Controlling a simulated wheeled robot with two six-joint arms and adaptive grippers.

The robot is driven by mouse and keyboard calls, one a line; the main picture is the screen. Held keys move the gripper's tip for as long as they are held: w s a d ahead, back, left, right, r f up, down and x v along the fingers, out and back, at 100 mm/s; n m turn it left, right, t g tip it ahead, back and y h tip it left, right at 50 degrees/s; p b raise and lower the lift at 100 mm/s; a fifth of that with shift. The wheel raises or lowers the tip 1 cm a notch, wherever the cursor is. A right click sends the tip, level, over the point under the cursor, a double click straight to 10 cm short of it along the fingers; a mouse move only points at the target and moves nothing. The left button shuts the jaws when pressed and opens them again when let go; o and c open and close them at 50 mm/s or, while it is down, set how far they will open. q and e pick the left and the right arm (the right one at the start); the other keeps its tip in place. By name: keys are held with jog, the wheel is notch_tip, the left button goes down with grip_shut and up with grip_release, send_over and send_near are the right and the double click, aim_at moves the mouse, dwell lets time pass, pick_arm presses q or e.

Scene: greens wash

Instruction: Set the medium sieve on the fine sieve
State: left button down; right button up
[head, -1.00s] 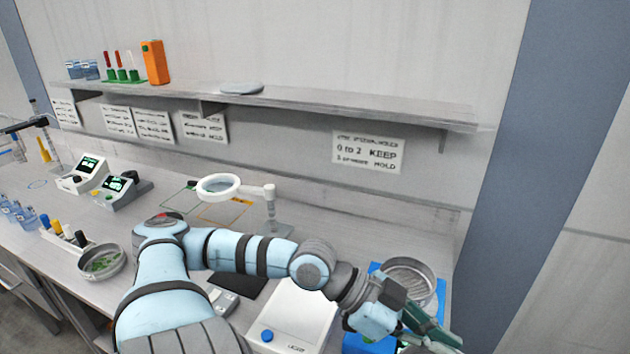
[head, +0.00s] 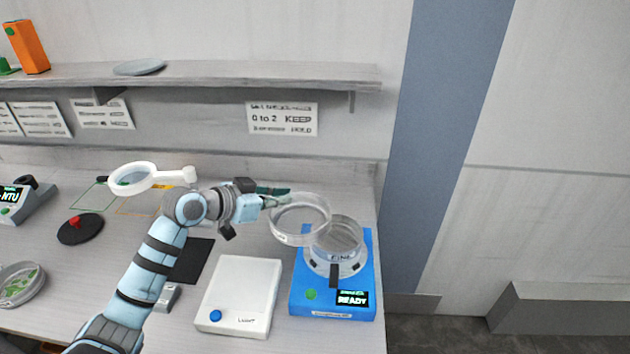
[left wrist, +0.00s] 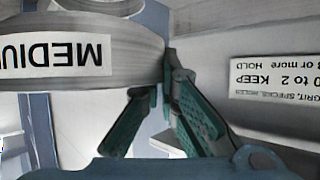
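The medium sieve (head: 288,238), a clear-walled round ring, is held in the air by my left gripper (head: 279,201). Its "MEDIUM" label shows upside down in the left wrist view (left wrist: 60,62). The green fingers (left wrist: 163,78) are closed on the sieve's wall at one side. The fine sieve (head: 337,262), a similar ring labelled "FINE", sits on the blue shaker (head: 302,296). The medium sieve is up and to the left of it in the head view and overlaps its left rim; any gap between them is hard to judge. My right gripper is out of view.
A white light box (head: 238,290) stands left of the shaker, with a dark mat (head: 192,262) behind it. A magnifier (head: 133,178) stands behind my left arm. A shelf (head: 240,78) runs along the wall above. A dish with greens (head: 18,288) is at far left.

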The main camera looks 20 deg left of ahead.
pick_arm(q)
jog(key=w+d+p, duration=0.1)
jog(key=w+d, duration=0.5)
jog(key=w, duration=0.1)
jog(key=shift+d+f, duration=0.25)
jog(key=shift+f, duration=0.05)
jog(key=shift+a, duration=0.1)
notch_tip(320, 180, down, 6)
jog(key=b, duration=0.3)
jog(key=shift+r, duration=0.25)
jog(key=shift+f, duration=0.15)
dwell(0.8)
